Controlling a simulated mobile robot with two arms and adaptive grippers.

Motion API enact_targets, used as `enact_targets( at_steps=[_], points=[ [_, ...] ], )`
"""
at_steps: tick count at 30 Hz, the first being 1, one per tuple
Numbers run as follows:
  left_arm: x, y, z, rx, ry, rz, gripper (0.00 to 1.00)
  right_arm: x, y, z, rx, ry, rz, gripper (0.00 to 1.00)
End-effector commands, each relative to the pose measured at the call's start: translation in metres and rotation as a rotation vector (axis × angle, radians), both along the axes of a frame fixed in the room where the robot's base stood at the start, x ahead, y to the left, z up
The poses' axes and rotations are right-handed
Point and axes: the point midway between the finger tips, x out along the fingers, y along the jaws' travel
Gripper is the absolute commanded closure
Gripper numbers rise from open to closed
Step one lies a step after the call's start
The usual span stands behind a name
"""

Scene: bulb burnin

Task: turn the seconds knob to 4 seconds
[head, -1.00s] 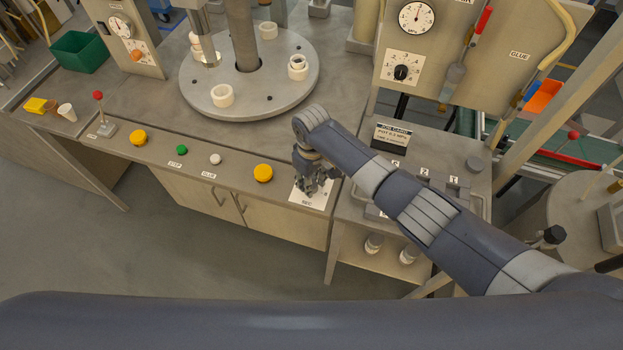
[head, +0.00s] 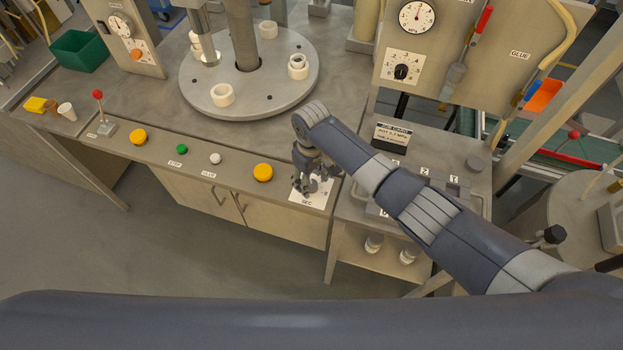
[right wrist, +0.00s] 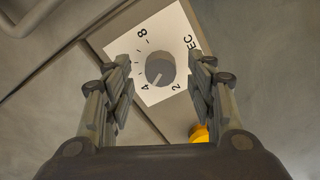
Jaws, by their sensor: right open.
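The seconds knob (right wrist: 160,72) is a round grey knob on a white dial plate (right wrist: 133,42) marked SEC, with 2, 4 and 8 readable in the right wrist view. The knob's face shows a darker mark on the side toward the 4. In the head view the plate (head: 306,198) lies flat on the front ledge, and my gripper largely hides the knob. My right gripper (head: 308,188) is over the plate. In the right wrist view its two fingers (right wrist: 160,80) are apart, one on either side of the knob, with nothing between them gripped. My left gripper is not in view.
A yellow button (head: 263,173) is just left of the plate, with a white button (head: 215,158) and a green button (head: 182,149) farther left. A job card (head: 392,134) stands to the right. The round turntable (head: 250,95) is behind.

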Motion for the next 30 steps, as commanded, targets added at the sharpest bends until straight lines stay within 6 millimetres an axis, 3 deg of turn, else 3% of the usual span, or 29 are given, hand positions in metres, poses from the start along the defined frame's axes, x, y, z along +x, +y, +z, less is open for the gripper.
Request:
enact_targets(
  at_steps=[15, 21, 30],
  points=[
    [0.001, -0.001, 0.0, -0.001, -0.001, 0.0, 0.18, 0.001, 0.0, 0.097, 0.001, -0.004, 0.001, 0.49],
    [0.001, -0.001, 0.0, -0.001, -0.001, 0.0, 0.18, 0.001, 0.0, 0.112, 0.001, -0.004, -0.001, 0.49],
    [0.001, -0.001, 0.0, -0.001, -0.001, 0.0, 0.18, 0.001, 0.0, 0.113, 0.0, -0.003, -0.001, 0.49]
  ],
)
